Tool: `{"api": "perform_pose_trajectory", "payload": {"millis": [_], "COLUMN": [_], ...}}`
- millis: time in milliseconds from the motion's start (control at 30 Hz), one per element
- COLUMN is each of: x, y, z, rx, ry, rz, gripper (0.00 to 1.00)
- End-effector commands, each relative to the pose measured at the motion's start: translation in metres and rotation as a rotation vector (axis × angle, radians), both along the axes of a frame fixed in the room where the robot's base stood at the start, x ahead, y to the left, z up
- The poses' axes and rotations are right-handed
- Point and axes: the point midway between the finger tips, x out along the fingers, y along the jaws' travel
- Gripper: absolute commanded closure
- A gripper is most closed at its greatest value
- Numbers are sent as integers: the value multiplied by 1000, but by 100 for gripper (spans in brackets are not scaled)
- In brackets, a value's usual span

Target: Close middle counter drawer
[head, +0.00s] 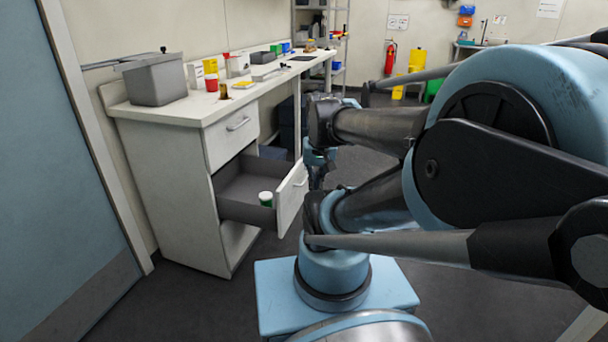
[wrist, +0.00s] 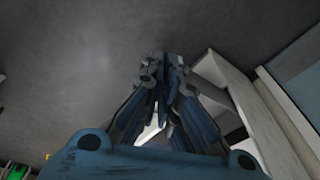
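The middle counter drawer (head: 246,190) is pulled out from the white counter cabinet, below a closed top drawer (head: 232,138). Its white front (head: 291,200) has a handle on the outer face, and a green-and-white container (head: 266,199) stands inside. My gripper (head: 317,184) is just to the right of the drawer front, partly hidden by my arm. In the wrist view, the fingers of my gripper (wrist: 166,64) converge at the tips, with nothing seen held. Whether it touches the drawer cannot be told.
The counter top (head: 205,107) holds a grey bath (head: 155,80), a red cup and other small items. A blue door (head: 55,170) stands at the left. A fire extinguisher (head: 389,60) is at the back wall. Dark floor is open before the cabinet.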

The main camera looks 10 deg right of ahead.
Motion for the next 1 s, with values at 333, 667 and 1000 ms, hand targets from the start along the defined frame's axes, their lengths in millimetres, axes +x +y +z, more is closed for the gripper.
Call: {"api": "perform_pose_trajectory", "payload": {"millis": [333, 667, 1000], "x": [62, 128, 197], "y": [-6, -21, -47], "z": [27, 35, 27], "rx": [130, 248, 363], "ry": [40, 92, 159], "rz": [-397, -771, -1153], "gripper": [100, 100, 100]}}
